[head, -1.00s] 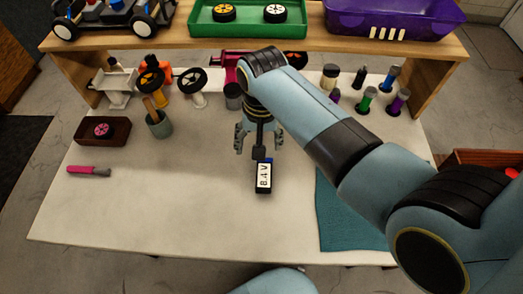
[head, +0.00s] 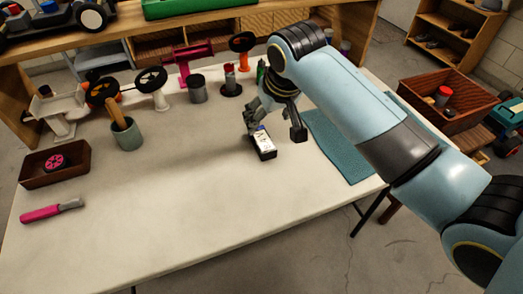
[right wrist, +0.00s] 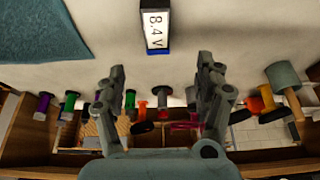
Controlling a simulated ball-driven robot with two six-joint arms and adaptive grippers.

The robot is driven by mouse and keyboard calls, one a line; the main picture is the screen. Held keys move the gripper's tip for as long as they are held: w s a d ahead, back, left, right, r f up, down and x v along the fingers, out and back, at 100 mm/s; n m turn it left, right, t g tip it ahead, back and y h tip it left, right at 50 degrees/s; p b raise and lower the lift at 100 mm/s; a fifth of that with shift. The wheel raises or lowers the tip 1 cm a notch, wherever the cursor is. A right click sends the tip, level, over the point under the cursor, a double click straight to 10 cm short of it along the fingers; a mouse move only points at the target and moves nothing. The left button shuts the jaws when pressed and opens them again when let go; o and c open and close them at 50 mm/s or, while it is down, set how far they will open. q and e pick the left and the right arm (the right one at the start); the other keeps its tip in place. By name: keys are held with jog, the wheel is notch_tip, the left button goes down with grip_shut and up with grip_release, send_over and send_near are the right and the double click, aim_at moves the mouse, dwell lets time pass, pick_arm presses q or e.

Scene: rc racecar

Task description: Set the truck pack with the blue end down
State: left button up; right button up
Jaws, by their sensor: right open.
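The truck pack (head: 264,144) is a small black block with a white label and a blue end. It lies on the white table (head: 200,215), label up, its blue end toward the shelf. In the right wrist view the pack (right wrist: 156,27) shows "8.4 V", with the blue end nearest the gripper. My right gripper (head: 274,126) is open and empty, above and just behind the pack; its fingers partly overlap the pack's far end in the head view. In the right wrist view the open fingers (right wrist: 163,90) point toward the pack, apart from it. My left gripper is not in view.
A teal mat (head: 340,145) lies right of the pack. A grey cup (head: 127,136), wheel stands, a brown tray (head: 68,165) and a pink-handled tool (head: 50,210) stand or lie at left and back. A red-brown crate (head: 455,100) is beyond the right edge. The front table area is clear.

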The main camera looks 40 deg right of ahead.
aim_at(264, 141)
jog(key=f, duration=0.2)
jog(key=d+f, duration=0.1)
jog(key=shift+w+f+b, duration=0.15)
jog(key=shift+w+b, duration=0.1)
jog(key=shift+b, duration=0.15)
jog(key=x, duration=0.3)
jog(key=shift+w+a+f, duration=0.1)
jog(key=shift+f, duration=0.05)
jog(key=x, duration=0.1)
jog(key=b+x, duration=0.1)
jog(key=x, duration=0.3)
jog(key=shift+a+f, duration=0.1)
jog(key=shift+f, duration=0.25)
jog(key=c, duration=1.3)
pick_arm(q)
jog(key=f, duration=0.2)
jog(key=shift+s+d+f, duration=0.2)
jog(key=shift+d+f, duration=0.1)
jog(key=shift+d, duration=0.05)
pick_arm(e)
jog(key=shift+r, duration=0.1)
jog(key=shift+c, duration=0.6)
jog(key=shift+r, duration=0.1)
